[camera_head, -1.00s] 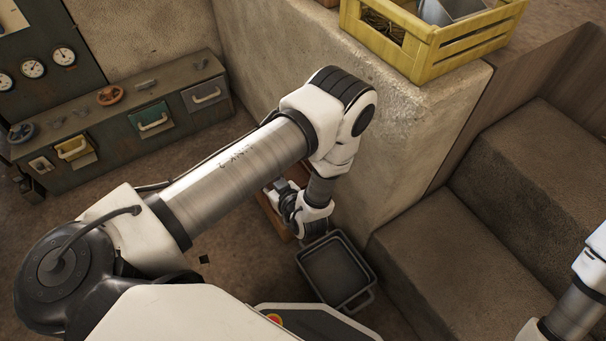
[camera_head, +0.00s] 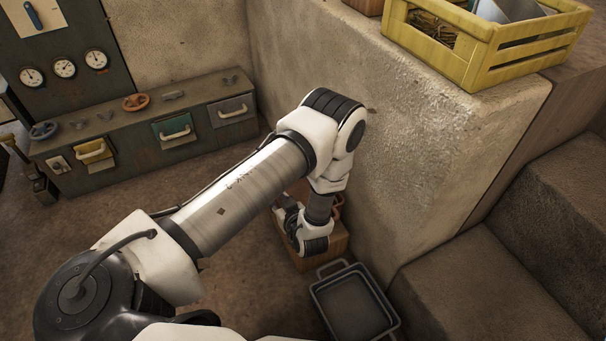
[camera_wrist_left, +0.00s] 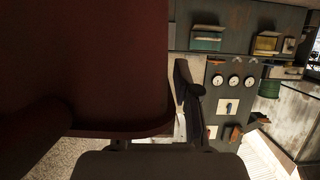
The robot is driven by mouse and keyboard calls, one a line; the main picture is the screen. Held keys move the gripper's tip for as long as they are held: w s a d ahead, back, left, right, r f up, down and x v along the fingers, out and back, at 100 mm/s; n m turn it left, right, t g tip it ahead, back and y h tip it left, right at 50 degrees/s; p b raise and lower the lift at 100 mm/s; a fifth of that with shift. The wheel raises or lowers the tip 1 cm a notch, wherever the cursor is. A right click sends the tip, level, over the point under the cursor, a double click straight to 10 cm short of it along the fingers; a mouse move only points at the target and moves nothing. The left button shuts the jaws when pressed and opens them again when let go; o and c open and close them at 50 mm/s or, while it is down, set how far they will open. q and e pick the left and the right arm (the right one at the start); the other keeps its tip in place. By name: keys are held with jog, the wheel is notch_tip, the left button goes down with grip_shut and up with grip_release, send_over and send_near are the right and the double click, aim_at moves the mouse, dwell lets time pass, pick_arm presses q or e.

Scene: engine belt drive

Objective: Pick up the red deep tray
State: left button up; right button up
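A large dark red surface (camera_wrist_left: 90,60) with a rounded lower rim fills the left of the left wrist view, very close to the camera. It looks like the red deep tray, but most of its shape is cut off. In the head view a small reddish edge (camera_head: 338,203) shows behind my left wrist, above a brown wooden box. My left gripper (camera_head: 283,214) points down beside that box, largely hidden by my own arm. In the wrist view a dark finger (camera_wrist_left: 186,100) stands by the red rim; whether it touches cannot be told. My right gripper is out of view.
A dark grey tray (camera_head: 352,303) lies on the floor in front of the wooden box (camera_head: 325,245). A concrete wall (camera_head: 410,150) and steps (camera_head: 470,290) bound the right. A yellow crate (camera_head: 485,45) sits on the wall. A drawer cabinet (camera_head: 140,130) stands at the back left; floor before it is clear.

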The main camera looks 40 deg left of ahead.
pick_arm(q)
grip_shut()
jog(key=shift+r, duration=0.1)
jog(key=shift+r+p, duration=0.2)
jog(key=shift+p, duration=0.1)
notch_tip(320, 180, up, 4)
jog(key=p, duration=0.2)
jog(key=shift+f+p, duration=0.2)
jog(key=shift+p, duration=0.1)
jog(key=s+d+p, duration=0.1)
jog(key=s+p, duration=0.4)
jog(key=s, duration=1.1)
jog(key=shift+d+r+p, duration=0.25)
jog(key=shift+r+p, duration=0.1)
jog(key=shift+r, duration=0.05)
jog(key=shift+s, duration=0.1)
